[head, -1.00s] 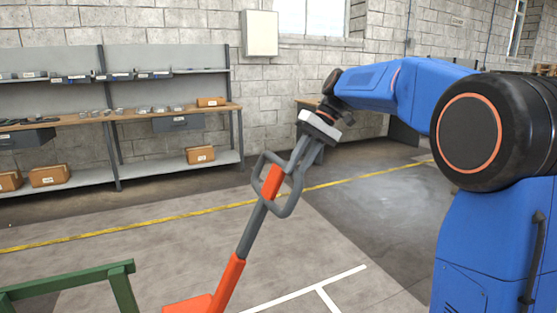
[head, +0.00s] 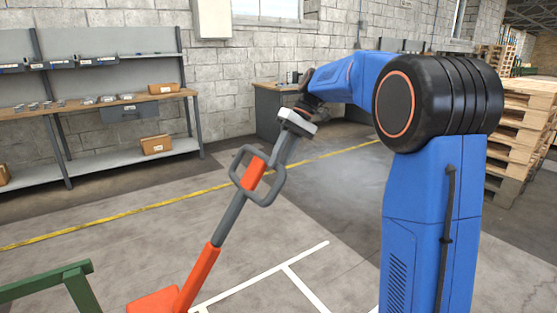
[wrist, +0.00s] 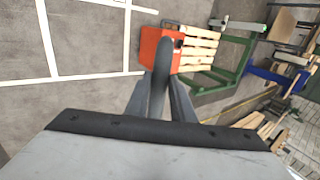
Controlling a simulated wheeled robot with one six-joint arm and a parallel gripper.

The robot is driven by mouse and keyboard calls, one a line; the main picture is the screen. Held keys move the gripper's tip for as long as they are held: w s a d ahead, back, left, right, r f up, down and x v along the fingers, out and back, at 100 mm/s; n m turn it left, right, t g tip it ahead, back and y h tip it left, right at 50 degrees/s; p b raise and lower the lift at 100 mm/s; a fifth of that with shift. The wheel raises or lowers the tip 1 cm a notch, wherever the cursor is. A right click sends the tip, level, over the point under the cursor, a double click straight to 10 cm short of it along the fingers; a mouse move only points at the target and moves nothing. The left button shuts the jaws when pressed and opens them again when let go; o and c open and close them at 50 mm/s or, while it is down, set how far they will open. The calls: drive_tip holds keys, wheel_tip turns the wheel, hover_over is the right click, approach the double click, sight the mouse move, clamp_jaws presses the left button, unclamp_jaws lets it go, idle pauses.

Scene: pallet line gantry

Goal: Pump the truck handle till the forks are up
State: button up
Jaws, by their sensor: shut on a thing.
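The truck handle is a grey shaft with an orange sleeve and a grey loop grip (head: 258,182) at its top. It leans up to the right from the orange truck body (head: 155,303), cut off by the lower edge of the head view. My gripper (head: 273,163) is shut on the upper part of the loop. In the wrist view, my gripper (wrist: 163,100) has a finger on each side of the grey bar, with the orange truck body (wrist: 158,50) beyond. The forks are not clearly visible, so their height cannot be told.
A green frame (head: 45,280) stands at the lower left, and a wooden pallet (wrist: 198,47) shows beside the truck in the wrist view. A shelf bench (head: 110,108) lines the wall. Pallets (head: 515,130) are stacked at right. Floor beyond the yellow line (head: 150,208) is largely clear.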

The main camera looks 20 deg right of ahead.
drive_tip(key=o, duration=1)
drive_tip(key=shift+c, duration=0.2)
drive_tip(key=shift+d+r, duration=0.1)
drive_tip(key=v, duration=1.7)
